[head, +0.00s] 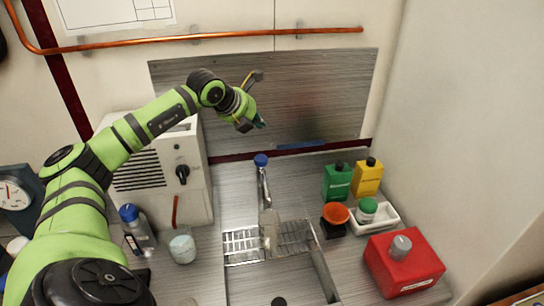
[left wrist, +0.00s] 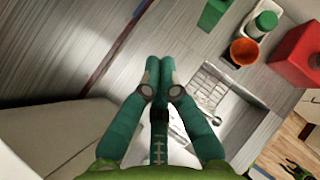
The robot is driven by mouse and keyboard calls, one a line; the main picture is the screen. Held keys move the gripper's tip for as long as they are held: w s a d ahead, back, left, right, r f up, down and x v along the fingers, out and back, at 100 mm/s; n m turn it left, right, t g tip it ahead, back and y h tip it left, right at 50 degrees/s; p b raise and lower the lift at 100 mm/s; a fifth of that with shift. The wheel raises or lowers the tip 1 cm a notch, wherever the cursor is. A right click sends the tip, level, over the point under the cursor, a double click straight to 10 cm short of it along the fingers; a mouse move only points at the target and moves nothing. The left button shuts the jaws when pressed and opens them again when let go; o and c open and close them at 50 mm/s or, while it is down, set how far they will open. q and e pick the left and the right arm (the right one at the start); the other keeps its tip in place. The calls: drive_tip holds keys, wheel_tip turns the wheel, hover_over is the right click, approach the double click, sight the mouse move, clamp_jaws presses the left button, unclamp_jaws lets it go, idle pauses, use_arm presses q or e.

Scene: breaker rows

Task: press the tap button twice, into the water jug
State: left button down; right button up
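The tap (head: 264,187) is a slim metal post with a blue button (head: 261,160) on top, standing at the back of the sink. A pale, see-through vessel, apparently the water jug (head: 269,230), stands under the tap on the drain grid. My left gripper (head: 262,122) is in the air above and behind the blue button, apart from it. In the left wrist view its teal fingertips (left wrist: 158,64) are together with nothing between them. The fingers seem to hide the tap button there.
A white machine (head: 150,170) stands left of the tap, with a glass jar (head: 183,247) and blue-capped bottle (head: 138,225) in front. Green (head: 337,182) and yellow bottles (head: 367,177), an orange cup (head: 335,213) and a red canister (head: 403,265) stand right. A copper pipe (head: 200,37) crosses the wall.

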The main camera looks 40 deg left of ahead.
sight(262, 158)
use_arm(q)
wheel_tip(262, 158, down, 8)
drive_tip(key=b, duration=0.5)
drive_tip(key=shift+f, duration=0.15)
drive_tip(key=shift+w+f+b, duration=0.1)
drive_tip(key=shift+f+b, duration=0.25)
drive_tip(key=shift+b, duration=0.25)
use_arm(e)
wheel_tip(262, 158, down, 6)
drive_tip(key=shift+w+d, duration=0.25)
drive_tip(key=shift+a+f, duration=0.1)
idle(0.4)
use_arm(q)
drive_tip(key=shift+f+b, duration=0.35)
drive_tip(key=shift+b, duration=0.2)
use_arm(e)
drive_tip(key=shift+f, duration=0.55)
use_arm(q)
drive_tip(key=shift+f+b, duration=0.95)
drive_tip(key=shift+f, duration=0.15)
use_arm(e)
drive_tip(key=shift+f, duration=0.95)
use_arm(q)
drive_tip(key=shift+r, duration=0.1)
drive_tip(key=shift+r+p, duration=0.8)
drive_tip(key=shift+r, duration=0.55)
use_arm(e)
drive_tip(key=shift+r, duration=0.8)
